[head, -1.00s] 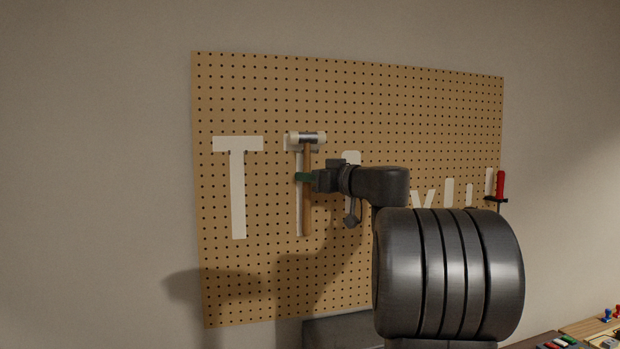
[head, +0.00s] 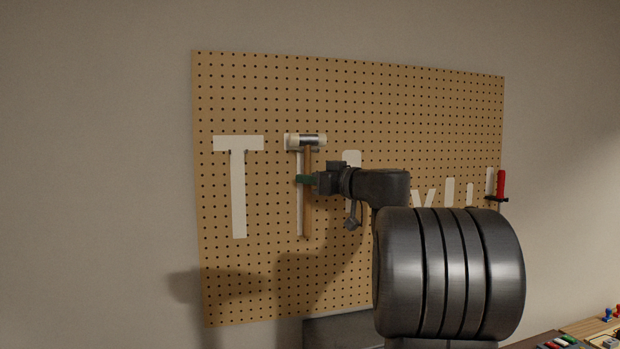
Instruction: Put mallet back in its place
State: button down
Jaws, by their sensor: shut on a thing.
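The mallet (head: 308,160) has a wooden handle and a metal head with pale ends. It is upright, head up, in front of the pegboard (head: 270,80). Behind it is a white T-shaped outline (head: 289,142), mostly covered by the mallet, which sits slightly to its right. My gripper (head: 307,180), with green fingertips, reaches in from the right and is shut on the upper handle. I cannot tell whether the mallet touches the board or its hook.
A larger white T outline (head: 238,190) is bare at the left. Other white outlines (head: 449,192) are to the right, partly behind my arm. A red-handled tool (head: 501,185) hangs at the board's right edge. A bench with small items (head: 607,315) is at lower right.

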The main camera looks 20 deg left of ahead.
jog(key=shift+f, duration=0.15)
jog(key=c, duration=1.3)
grip_release()
jog(key=b+v, duration=0.2)
jog(key=v, duration=1.2)
jog(key=shift+b, duration=0.35)
jog(key=shift+a, duration=0.15)
jog(key=p+x, duration=0.2)
jog(key=x, duration=1.1)
jog(key=shift+w+a+p, duration=0.15)
jog(key=shift+a+p, duration=0.2)
jog(key=shift+d, duration=0.1)
